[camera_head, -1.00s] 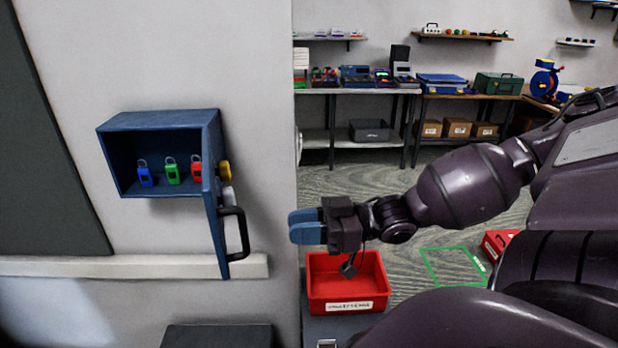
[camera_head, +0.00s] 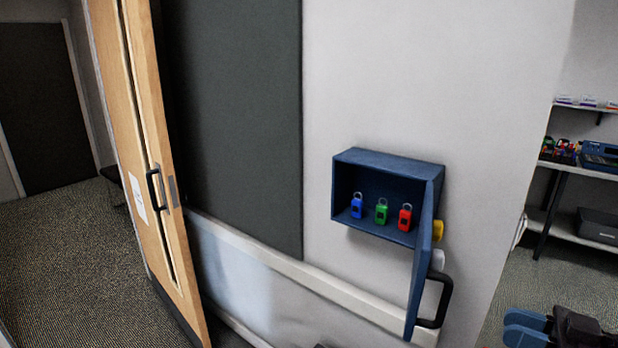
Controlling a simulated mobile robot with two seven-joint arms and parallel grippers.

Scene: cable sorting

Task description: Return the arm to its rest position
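My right gripper (camera_head: 525,328), with blue fingers, shows at the lower right edge of the head view, right of the wall cabinet and apart from it. Its two fingers lie close together in the picture, and I cannot tell whether they touch. Nothing shows held in them. The rest of the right arm is mostly cut off by the frame. My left gripper is not in view.
A blue wall cabinet (camera_head: 372,160) holds blue (camera_head: 357,207), green (camera_head: 381,213) and red (camera_head: 405,219) padlock-like tags. Its door (camera_head: 420,275) stands open towards me, with a black handle (camera_head: 436,303). A wooden door (camera_head: 150,130) is at left. Shelving (camera_head: 575,225) stands right.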

